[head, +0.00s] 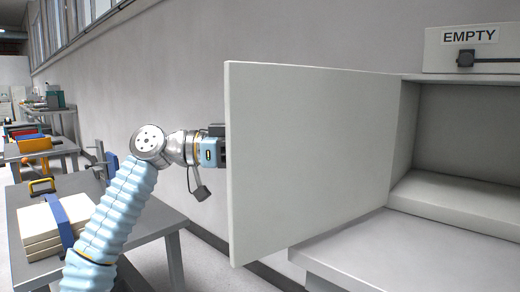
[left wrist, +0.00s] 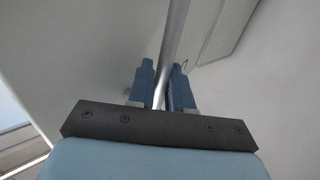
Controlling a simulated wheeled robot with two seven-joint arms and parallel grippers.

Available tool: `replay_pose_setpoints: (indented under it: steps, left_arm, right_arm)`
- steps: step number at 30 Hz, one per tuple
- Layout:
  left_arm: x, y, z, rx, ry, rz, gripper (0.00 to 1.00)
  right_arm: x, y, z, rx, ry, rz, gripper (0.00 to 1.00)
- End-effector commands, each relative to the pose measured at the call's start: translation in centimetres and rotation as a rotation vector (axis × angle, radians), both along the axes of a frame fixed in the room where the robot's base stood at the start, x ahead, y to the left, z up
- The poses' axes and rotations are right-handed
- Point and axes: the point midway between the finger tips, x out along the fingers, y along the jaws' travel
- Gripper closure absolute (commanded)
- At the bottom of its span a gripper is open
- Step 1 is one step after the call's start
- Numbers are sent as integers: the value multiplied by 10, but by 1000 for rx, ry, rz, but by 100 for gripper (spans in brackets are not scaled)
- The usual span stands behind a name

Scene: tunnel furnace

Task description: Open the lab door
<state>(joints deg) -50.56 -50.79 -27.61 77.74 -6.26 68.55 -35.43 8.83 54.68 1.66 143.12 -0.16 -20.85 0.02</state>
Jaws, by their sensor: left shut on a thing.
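The pale door (head: 310,165) of the furnace chamber stands swung open, its free edge toward the left and its hinge side at the chamber opening (head: 460,135). My left gripper (head: 216,147) is behind the door's free edge, on its outer face, with its fingers hidden in the head view. In the left wrist view, its two blue fingers (left wrist: 163,67) are shut on a round metal bar handle (left wrist: 174,35). The door's grey face also shows in the left wrist view (left wrist: 85,60). My right gripper is in neither view.
A grey table (head: 150,215) on the left holds stacked pale slabs (head: 45,228) with a blue strap. An "EMPTY" sign (head: 469,36) is above the opening. More benches with coloured items (head: 30,135) stand farther back. A pale ledge (head: 400,250) lies below the opening.

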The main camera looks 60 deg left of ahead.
Motion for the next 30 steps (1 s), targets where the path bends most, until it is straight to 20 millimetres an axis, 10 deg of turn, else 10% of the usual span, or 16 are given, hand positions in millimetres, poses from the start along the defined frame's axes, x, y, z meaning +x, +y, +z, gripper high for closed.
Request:
replay_pose_setpoints:
  steps: [2,3,5,17,30]
  left_arm:
    - [1,-1,2,1,-1,1,100]
    - [1,-1,2,1,-1,0,74]
    - [1,-1,1,1,-1,0,65]
    - [-7,5,1,-1,-1,1,65]
    - [-91,56,2,-2,-3,2,65]
  right_arm:
    - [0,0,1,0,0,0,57]
    - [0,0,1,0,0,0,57]
    - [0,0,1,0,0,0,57]
    - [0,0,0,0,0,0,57]
    - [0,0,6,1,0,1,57]
